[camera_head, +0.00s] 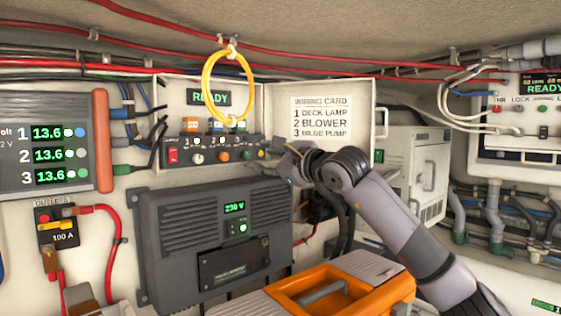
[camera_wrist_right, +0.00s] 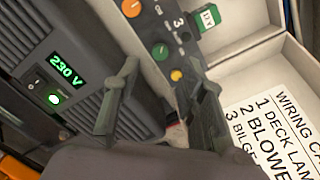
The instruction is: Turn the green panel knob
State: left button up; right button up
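The green panel knob (camera_head: 247,154) is a small round knob at the right part of the dark control strip (camera_head: 212,143), between an orange knob (camera_head: 224,155) and a small yellow one (camera_head: 261,153). The green knob also shows in the right wrist view (camera_wrist_right: 160,51), just beyond the fingertips. My right gripper (camera_head: 284,158) is just right of the strip in the head view. In the right wrist view my right gripper (camera_wrist_right: 160,74) is open, its fingers apart with nothing between them. It appears apart from the knob. My left gripper is not in view.
A yellow cable loop (camera_head: 228,54) hangs above the strip. A grey 230 V unit (camera_head: 170,225) sits below it, and a wiring card (camera_head: 321,116) is to the right. An orange toolbox (camera_head: 350,309) stands low in front. Red cables run along the top.

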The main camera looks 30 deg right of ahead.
jog(key=s, duration=0.6)
jog(key=shift+s+d, duration=0.35)
jog(key=shift+d, duration=0.1)
